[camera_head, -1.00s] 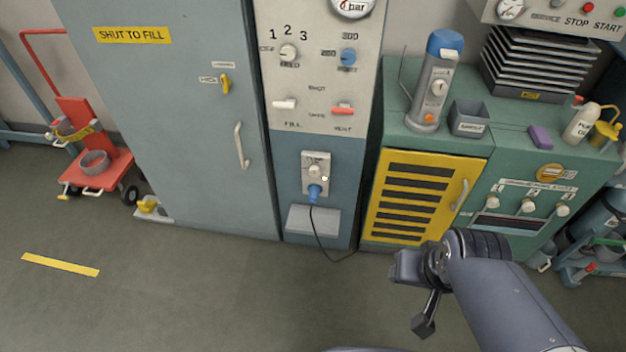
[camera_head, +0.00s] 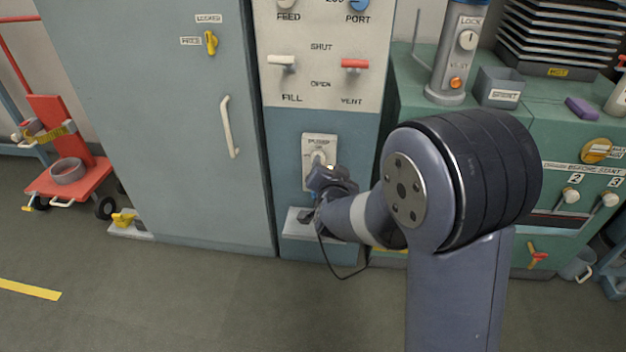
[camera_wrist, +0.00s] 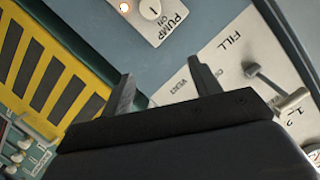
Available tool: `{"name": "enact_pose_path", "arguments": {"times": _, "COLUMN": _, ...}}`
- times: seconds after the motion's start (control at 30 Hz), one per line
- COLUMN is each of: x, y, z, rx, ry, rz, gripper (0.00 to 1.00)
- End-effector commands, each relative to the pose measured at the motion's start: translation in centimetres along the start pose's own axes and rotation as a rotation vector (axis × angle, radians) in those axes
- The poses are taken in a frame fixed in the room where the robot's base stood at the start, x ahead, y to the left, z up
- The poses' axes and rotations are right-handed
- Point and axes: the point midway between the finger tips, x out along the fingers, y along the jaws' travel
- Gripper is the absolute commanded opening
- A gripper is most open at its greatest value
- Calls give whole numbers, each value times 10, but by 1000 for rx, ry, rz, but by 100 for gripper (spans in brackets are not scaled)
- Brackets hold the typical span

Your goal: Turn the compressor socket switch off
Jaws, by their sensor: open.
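A pale socket plate labelled PUMP (camera_head: 319,143) is on the blue lower panel, with a round knob (camera_head: 318,158) on it. In the head view my gripper (camera_head: 327,178) is in front of the plate's lower part, largely hiding the blue plug.
A black cable (camera_head: 322,250) hangs to the floor below the socket. A grey ledge (camera_head: 295,224) juts out under it. FILL (camera_head: 283,63) and VENT (camera_head: 355,65) levers are above. Open floor lies in front.

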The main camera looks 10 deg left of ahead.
Motion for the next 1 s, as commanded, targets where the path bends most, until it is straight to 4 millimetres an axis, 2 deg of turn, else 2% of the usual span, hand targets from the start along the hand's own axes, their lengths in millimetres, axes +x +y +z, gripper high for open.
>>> {"name": "enact_pose_path", "arguments": {"times": 0.03, "x": 16, "y": 8, "z": 30, "rx": 10, "ry": 38, "rz": -4, "gripper": 59}}
{"name": "enact_pose_path", "arguments": {"times": 0.1, "x": 29, "y": 11, "z": 47, "rx": 28, "ry": 101, "rz": -8, "gripper": 59}}
{"name": "enact_pose_path", "arguments": {"times": 0.23, "x": 45, "y": 15, "z": 72, "rx": 54, "ry": 200, "rz": -12, "gripper": 59}}
{"name": "enact_pose_path", "arguments": {"times": 0.37, "x": 51, "y": 17, "z": 84, "rx": 67, "ry": 262, "rz": -14, "gripper": 59}}
{"name": "enact_pose_path", "arguments": {"times": 0.53, "x": 57, "y": 16, "z": 85, "rx": 73, "ry": 289, "rz": -15, "gripper": 59}}
{"name": "enact_pose_path", "arguments": {"times": 0.63, "x": 67, "y": 17, "z": 82, "rx": 74, "ry": 290, "rz": -14, "gripper": 59}}
{"name": "enact_pose_path", "arguments": {"times": 1.0, "x": 128, "y": 17, "z": 64, "rx": 73, "ry": 289, "rz": -14, "gripper": 59}}
